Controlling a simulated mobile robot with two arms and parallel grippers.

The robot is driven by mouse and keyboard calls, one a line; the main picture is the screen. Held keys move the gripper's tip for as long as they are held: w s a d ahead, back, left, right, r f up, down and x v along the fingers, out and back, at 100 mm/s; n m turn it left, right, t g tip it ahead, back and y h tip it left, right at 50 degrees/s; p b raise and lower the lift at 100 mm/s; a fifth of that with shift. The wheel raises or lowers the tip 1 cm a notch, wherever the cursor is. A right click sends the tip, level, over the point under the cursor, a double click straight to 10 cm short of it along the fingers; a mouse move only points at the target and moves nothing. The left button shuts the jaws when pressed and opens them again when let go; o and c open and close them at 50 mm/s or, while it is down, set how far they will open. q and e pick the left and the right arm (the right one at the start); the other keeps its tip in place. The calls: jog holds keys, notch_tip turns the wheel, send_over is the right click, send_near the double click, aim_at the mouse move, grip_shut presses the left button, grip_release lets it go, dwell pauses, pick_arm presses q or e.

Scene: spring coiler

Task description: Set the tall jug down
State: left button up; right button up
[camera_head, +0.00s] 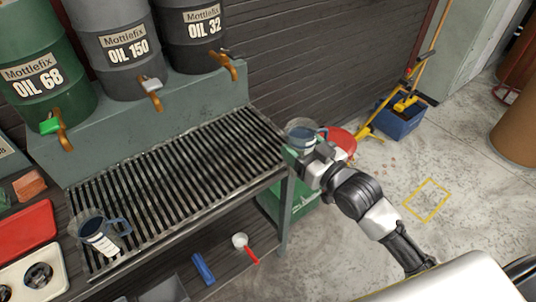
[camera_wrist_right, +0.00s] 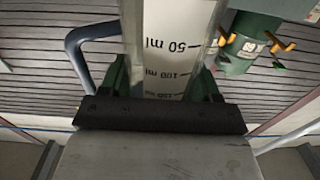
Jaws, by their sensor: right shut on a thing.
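My right gripper (camera_head: 308,157) is shut on a clear jug (camera_head: 301,133) with a blue-grey handle, at the right end of the slatted rack (camera_head: 190,172). In the right wrist view the jug (camera_wrist_right: 172,45) stands between the gripper's fingers (camera_wrist_right: 165,88), with ml marks facing me and its handle (camera_wrist_right: 80,50) to the left. I cannot tell whether its base touches anything. A second jug (camera_head: 101,238) with a blue handle and a marked label stands at the rack's near left end. My left gripper is not in view.
Several oil drums (camera_head: 118,50) with brass taps (camera_head: 152,90) stand behind the rack. The middle of the rack is clear. A red-handled scoop (camera_head: 243,244) and a blue object (camera_head: 203,268) lie on the lower shelf. A blue bucket (camera_head: 401,120) stands on the floor.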

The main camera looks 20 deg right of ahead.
jog(key=w+d+r, duration=0.5)
jog(key=d, duration=0.1)
jog(key=shift+w+d+r+y, duration=0.2)
jog(key=shift+w+y, duration=0.1)
jog(key=shift+w, duration=0.05)
jog(key=w+a+f, duration=0.1)
jog(key=a+f, duration=0.2)
jog(key=w+a+f, duration=0.2)
jog(key=a+f, duration=0.1)
jog(key=a, duration=0.1)
jog(key=w+a+f, duration=0.2)
jog(key=a+f, duration=0.1)
jog(key=shift+w+a+f+p, duration=0.2)
jog(key=shift+w+p, duration=0.05)
jog(key=shift+p, duration=0.15)
jog(key=shift+f+p, duration=0.35)
jog(key=shift+f, duration=0.25)
